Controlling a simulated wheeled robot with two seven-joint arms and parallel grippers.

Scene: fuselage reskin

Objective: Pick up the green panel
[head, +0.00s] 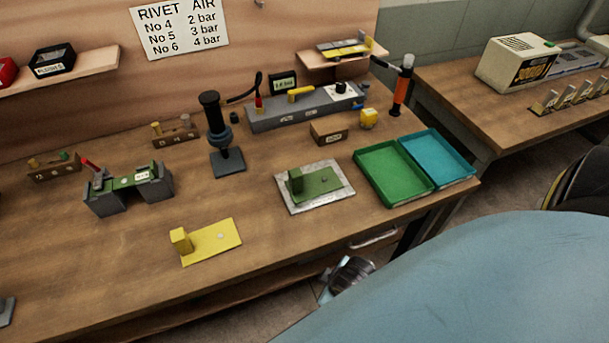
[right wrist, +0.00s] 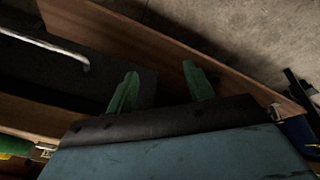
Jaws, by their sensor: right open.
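The green panel (head: 322,183) lies flat on a light grey metal plate (head: 335,201) near the middle of the workbench, with an upright green block at its left end. My right gripper (right wrist: 160,88) shows in the right wrist view as two green fingers spread apart with nothing between them. They are over the area by the bench's front, with a metal handle nearby, away from the panel. The panel does not show in the right wrist view. My left gripper is not in view.
A yellow panel (head: 212,242) lies at the front of the bench. A grey fixture (head: 104,203) with a green strip stands left, a black press-like tool (head: 213,118) behind. A green tray (head: 385,191) and a blue tray (head: 452,178) sit right. A drawer handle (head: 375,238) is below the front edge.

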